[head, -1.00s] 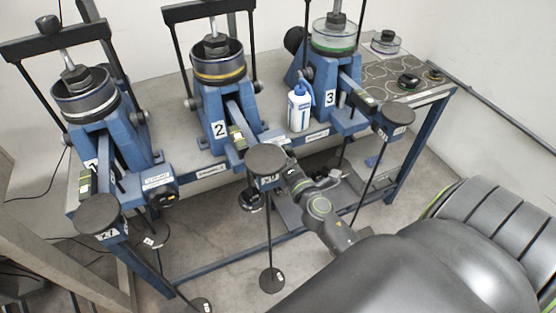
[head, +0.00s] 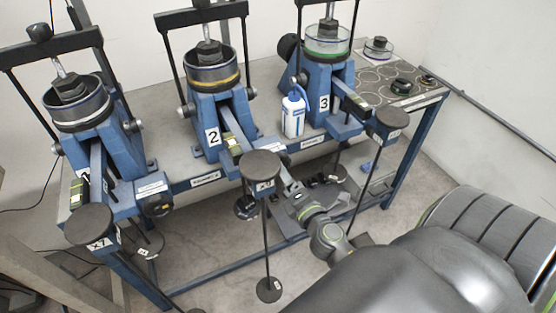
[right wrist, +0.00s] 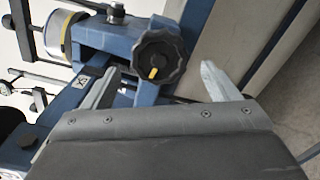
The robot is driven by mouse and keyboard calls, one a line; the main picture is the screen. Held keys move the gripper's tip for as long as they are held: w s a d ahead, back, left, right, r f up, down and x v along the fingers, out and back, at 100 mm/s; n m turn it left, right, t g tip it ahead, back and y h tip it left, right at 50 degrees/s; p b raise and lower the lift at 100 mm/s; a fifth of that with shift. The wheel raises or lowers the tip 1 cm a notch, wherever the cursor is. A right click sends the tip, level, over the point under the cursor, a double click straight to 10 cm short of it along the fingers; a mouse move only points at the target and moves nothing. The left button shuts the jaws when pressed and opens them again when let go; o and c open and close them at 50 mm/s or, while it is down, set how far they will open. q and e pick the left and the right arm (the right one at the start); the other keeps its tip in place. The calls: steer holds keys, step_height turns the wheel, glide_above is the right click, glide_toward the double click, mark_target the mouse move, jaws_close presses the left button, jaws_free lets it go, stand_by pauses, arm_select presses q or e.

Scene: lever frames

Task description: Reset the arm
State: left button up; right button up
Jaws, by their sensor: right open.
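My right arm (head: 330,235) comes in from the lower right in the head view and reaches toward the front of unit 2 (head: 212,137), near its round dark lever weight (head: 260,165). Its gripper tips are hard to make out there. In the right wrist view my right gripper (right wrist: 162,82) is open, its two grey fingers spread with nothing between them. Beyond the fingers is a black knob (right wrist: 158,62) with a yellow mark, on a blue frame. I cannot tell whether a finger touches the frame. My left gripper is not in view.
Unit 1 (head: 110,150) stands left and unit 3 (head: 325,102) right on the bench. A white and blue bottle (head: 293,115) stands between units 2 and 3. Weight hangers, such as one with a low disc (head: 268,290), hang before the bench.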

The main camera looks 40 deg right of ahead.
steer(key=shift+s, duration=0.15)
stand_by(0.4)
steer(key=s+f+m+g, duration=0.3)
steer(key=f, duration=0.7)
steer(key=s+d+f+m+g, duration=0.1)
steer(key=s+f+m+g, duration=0.2)
steer(key=f, duration=0.7)
steer(key=s+f+m+g, duration=0.2)
steer(key=s+f+m, duration=0.2)
steer(key=f, duration=0.6)
steer(key=s+a+f+m+g+y, duration=0.1)
steer(key=s+f+m+g, duration=0.1)
steer(key=s+f, duration=0.3)
steer(key=s+a+f+m+g+y, duration=0.1)
steer(key=s+f+m+g, duration=0.2)
steer(key=s, duration=0.9)
steer(key=s+a+f+m+g, duration=0.1)
steer(key=s+f+m+g, duration=0.2)
steer(key=s+f+m, duration=0.2)
steer(key=s+f, duration=0.3)
steer(key=s, duration=0.1)
steer(key=shift+a+f+m+y, duration=0.3)
steer(key=shift+a+f+y, duration=0.1)
steer(key=shift+w, duration=0.1)
